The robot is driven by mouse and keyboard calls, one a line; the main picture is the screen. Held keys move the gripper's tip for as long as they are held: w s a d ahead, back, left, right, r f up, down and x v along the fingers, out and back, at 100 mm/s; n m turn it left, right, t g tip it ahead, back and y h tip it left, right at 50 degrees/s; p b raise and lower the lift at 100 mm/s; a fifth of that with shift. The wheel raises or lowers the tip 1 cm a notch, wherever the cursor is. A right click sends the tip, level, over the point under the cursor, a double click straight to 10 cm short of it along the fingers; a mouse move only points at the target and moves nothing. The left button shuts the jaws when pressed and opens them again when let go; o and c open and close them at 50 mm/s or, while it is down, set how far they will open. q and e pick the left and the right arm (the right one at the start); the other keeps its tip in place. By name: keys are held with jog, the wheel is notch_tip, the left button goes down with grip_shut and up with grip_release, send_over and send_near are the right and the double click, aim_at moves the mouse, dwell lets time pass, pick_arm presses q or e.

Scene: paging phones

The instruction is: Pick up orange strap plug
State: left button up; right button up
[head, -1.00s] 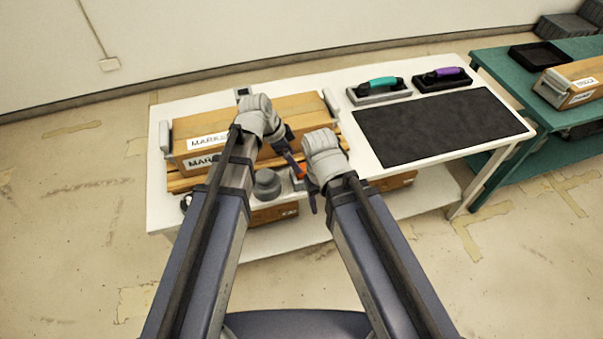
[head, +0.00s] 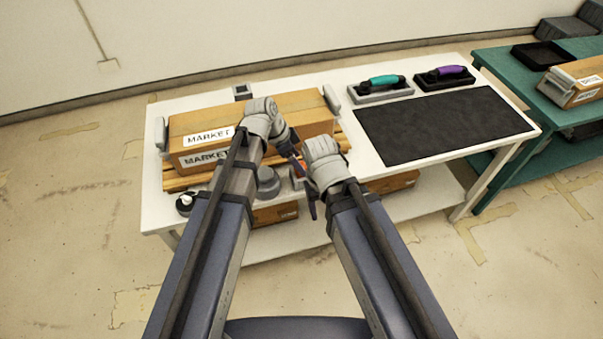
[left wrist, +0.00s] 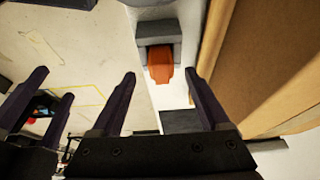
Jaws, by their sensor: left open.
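The orange strap plug (left wrist: 160,66) shows in the left wrist view, in a grey block (left wrist: 158,35) beside the cardboard box. In the head view only a bit of orange (head: 297,172) shows between my grippers; the rest is hidden. My left gripper (left wrist: 160,75) is open, its dark fingers on either side of the plug in the picture; I cannot tell whether they touch it. It also shows in the head view (head: 294,158). My right gripper (head: 312,203) is close by on the right. Its two fingers stand apart at the left of the left wrist view (left wrist: 54,82).
A cardboard box (head: 290,108) labelled MARKET lies on the white table (head: 155,210). A round grey object (head: 268,182) is beside my left arm. A black mat (head: 440,125) and two trowel-like tools, teal-handled (head: 383,85) and purple-handled (head: 443,76), lie right.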

pick_arm(q)
jog(key=b+x, duration=0.2)
jog(key=x, duration=0.1)
jog(key=shift+w+d+f, duration=0.1)
jog(key=shift+f, duration=0.25)
jog(key=shift+r, duration=0.1)
grip_shut()
